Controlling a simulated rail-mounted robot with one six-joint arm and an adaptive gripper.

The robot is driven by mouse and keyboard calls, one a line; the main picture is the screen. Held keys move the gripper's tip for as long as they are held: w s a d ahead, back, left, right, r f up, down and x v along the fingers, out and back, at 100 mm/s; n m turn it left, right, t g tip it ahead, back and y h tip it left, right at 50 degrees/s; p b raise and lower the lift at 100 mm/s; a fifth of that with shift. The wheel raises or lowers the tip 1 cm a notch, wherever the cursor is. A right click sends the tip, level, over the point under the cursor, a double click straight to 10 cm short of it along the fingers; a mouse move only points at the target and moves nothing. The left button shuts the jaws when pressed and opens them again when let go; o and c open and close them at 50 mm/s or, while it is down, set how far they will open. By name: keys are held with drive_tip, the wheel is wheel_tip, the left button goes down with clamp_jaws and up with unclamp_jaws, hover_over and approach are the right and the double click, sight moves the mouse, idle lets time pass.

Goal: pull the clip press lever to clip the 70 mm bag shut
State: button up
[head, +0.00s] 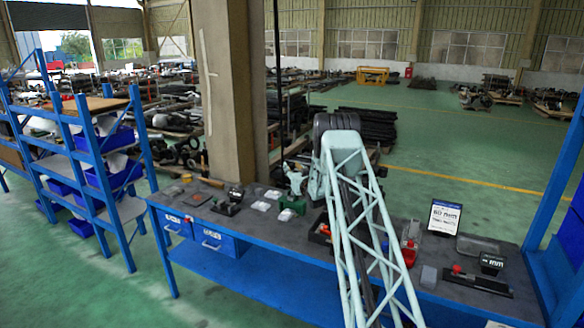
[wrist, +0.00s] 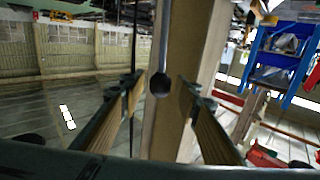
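In the wrist view a thin grey rod ending in a dark round knob (wrist: 160,86), which looks like the press lever, stands between the fingers of my gripper (wrist: 161,92). The fingers are spread, with a visible gap on each side of the knob. A dark device (head: 232,200) and a green device (head: 292,206) stand on the bench; I cannot tell which is the clip press. Small pale packets (head: 262,206) lie between them; the 70 mm bag cannot be singled out.
The grey bench top (head: 340,250) also carries a sign (head: 444,216) with mm figures, a red and grey device (head: 410,240), a grey tray (head: 478,245) and a small display (head: 491,263). A pillar (head: 225,90) stands behind the bench. Blue shelves (head: 95,150) are at left.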

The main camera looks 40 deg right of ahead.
idle(0.3)
clamp_jaws()
